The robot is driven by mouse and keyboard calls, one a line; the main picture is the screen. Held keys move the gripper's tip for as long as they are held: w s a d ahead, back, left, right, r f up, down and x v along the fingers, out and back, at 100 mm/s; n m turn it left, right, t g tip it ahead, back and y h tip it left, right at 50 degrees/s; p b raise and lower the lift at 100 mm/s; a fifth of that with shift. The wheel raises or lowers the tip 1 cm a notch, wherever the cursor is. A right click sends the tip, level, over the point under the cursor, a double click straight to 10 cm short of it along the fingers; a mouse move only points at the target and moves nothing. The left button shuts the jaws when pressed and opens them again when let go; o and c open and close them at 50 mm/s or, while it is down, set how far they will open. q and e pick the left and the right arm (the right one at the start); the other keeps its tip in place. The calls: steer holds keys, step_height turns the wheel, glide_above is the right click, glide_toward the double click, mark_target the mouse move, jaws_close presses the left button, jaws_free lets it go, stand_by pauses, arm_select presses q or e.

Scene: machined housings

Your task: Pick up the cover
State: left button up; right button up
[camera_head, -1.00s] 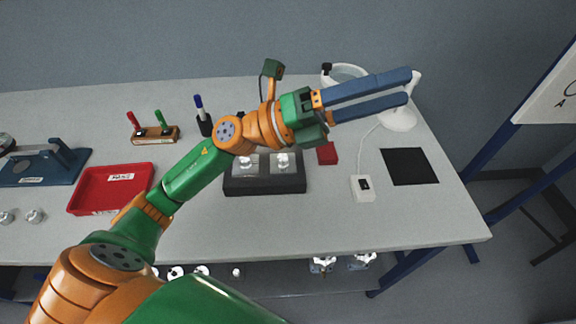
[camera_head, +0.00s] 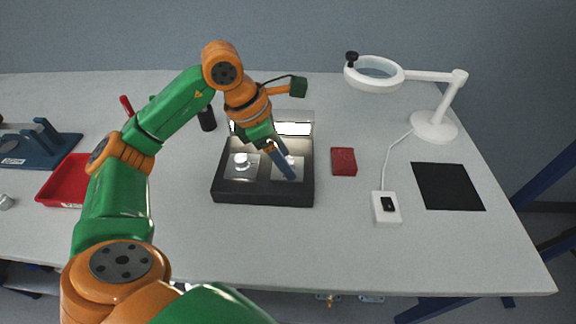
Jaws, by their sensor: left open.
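A black open case (camera_head: 262,196) stands on the grey table, with a bright strip along its raised back. Two pale square plates lie in it, the left one (camera_head: 242,173) with a shiny round metal piece (camera_head: 242,161) on it. A second shiny piece (camera_head: 291,160) shows partly beside my fingers on the right plate (camera_head: 294,172). I cannot tell which of these is the cover. My left gripper (camera_head: 285,170) is open and points down over the right half of the case. Its blue fingers overlap in this view and hide part of the right piece. My right gripper is out of view.
A red block (camera_head: 343,161) lies right of the case. A white magnifier lamp (camera_head: 436,125), a switch box (camera_head: 386,207) and a black mat (camera_head: 447,186) are further right. A red tray (camera_head: 62,184) and a blue fixture (camera_head: 38,146) are at left. The front table is clear.

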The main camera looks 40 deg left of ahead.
arm_select(q)
jaws_close()
steer(key=shift+r, duration=0.1)
